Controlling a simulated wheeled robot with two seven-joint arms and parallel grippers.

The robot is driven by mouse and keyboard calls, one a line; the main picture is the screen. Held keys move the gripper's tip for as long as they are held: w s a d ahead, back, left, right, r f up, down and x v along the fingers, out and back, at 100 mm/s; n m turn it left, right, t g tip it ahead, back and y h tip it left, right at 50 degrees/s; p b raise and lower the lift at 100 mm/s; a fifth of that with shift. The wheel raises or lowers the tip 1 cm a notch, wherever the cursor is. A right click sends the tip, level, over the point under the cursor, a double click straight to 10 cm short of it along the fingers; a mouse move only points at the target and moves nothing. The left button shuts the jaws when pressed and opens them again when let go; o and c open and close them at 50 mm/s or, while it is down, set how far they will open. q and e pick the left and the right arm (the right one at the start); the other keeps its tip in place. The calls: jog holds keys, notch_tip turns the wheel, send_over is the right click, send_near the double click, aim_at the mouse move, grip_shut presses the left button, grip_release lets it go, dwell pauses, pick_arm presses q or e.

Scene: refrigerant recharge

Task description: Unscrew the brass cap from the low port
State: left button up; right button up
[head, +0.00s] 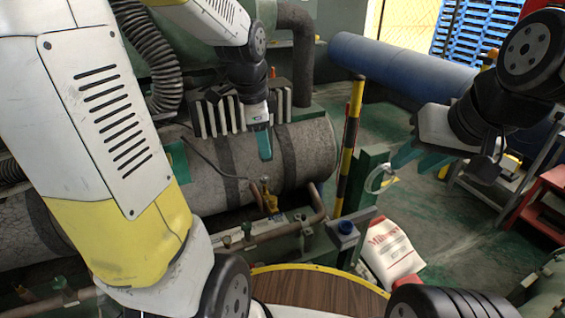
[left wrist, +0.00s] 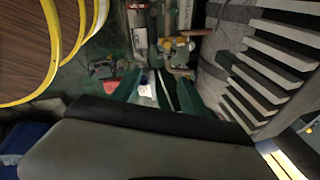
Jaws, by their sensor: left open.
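A brass valve fitting (head: 269,198) stands upright on the pipework in front of the large grey cylinder. It also shows in the left wrist view (left wrist: 177,46), beyond the fingertips. I cannot make out the cap as a separate piece, or which port this is. My left gripper (head: 263,145) is above and behind the fitting in the picture, apart from it. In the left wrist view its teal fingers (left wrist: 160,92) are spread, with nothing held between them. My right gripper (head: 408,158) hangs at the right with teal fingers apart, away from the fitting.
The grey cylinder (head: 305,150) and a finned block (head: 215,118) lie close to my left gripper. A yellow-black post (head: 350,140) stands right of the fitting.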

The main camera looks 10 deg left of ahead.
pick_arm(q)
jog(key=w+f+m+g, duration=0.1)
jog(key=w+f+m, duration=0.5)
jog(key=f, duration=0.1)
jog(key=m+g, duration=0.2)
jog(key=m, duration=0.7)
send_over(273, 198)
jog(key=shift+y, duration=0.3)
notch_tip(273, 198, down, 12)
jog(key=shift+f, duration=0.8)
notch_tip(273, 198, down, 8)
jog(key=shift+r, duration=0.1)
grip_shut()
